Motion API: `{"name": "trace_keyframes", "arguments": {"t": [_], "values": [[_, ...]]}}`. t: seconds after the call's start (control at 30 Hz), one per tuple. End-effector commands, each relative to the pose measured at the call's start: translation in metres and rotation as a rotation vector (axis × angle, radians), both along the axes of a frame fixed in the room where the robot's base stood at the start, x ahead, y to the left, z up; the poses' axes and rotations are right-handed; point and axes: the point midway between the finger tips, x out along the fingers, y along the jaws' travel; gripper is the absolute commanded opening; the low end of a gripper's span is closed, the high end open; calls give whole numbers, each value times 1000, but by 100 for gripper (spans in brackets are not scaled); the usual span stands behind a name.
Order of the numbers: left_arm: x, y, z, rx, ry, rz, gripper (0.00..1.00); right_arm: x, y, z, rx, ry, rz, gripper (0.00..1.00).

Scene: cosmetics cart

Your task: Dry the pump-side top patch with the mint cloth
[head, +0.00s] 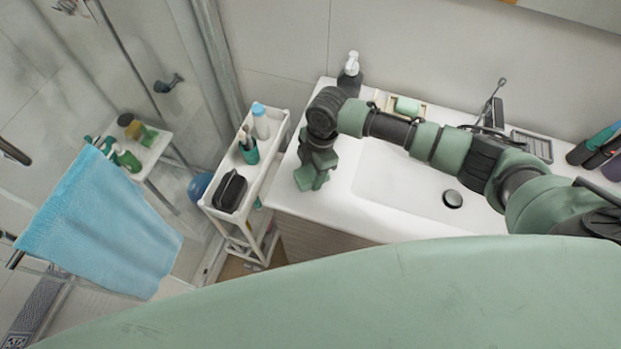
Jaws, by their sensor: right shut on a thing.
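My right gripper (316,172) is over the left end of the white counter (345,198), pointing down, with its arm reaching in from the right. It is shut on a mint-green thing (304,180), which looks like the mint cloth. Its colour blends with my green arm parts, so its outline is hard to tell. I cannot tell whether it touches the counter. A dark pump bottle (350,76) with a white top stands at the back of the counter, behind my right wrist. No wet patch can be made out. My left gripper is not in view.
A white cart (276,140) beside the counter holds a blue-capped bottle (260,122), a teal brush cup (248,151) and a black pouch (230,190). The sink basin (400,188) is to the right. A blue towel (100,225) hangs at left.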

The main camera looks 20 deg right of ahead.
Motion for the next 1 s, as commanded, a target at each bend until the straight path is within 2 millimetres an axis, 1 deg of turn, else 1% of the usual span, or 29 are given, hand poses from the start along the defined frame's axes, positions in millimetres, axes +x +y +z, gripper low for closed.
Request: {"name": "trace_keyframes", "arguments": {"t": [0.23, 0.5, 0.67, 0.83, 1.0], "values": [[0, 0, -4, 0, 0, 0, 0, 8, -7, -2, -3, 0, -2, 18], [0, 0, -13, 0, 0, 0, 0, 28, -20, -1, -3, -1, -3, 18], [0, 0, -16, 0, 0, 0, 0, 37, -26, 0, -2, 0, -1, 18], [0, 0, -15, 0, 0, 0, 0, 38, -26, 2, -1, 1, 0, 18], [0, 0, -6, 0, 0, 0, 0, 30, -21, 3, -1, 2, 1, 18]]}}
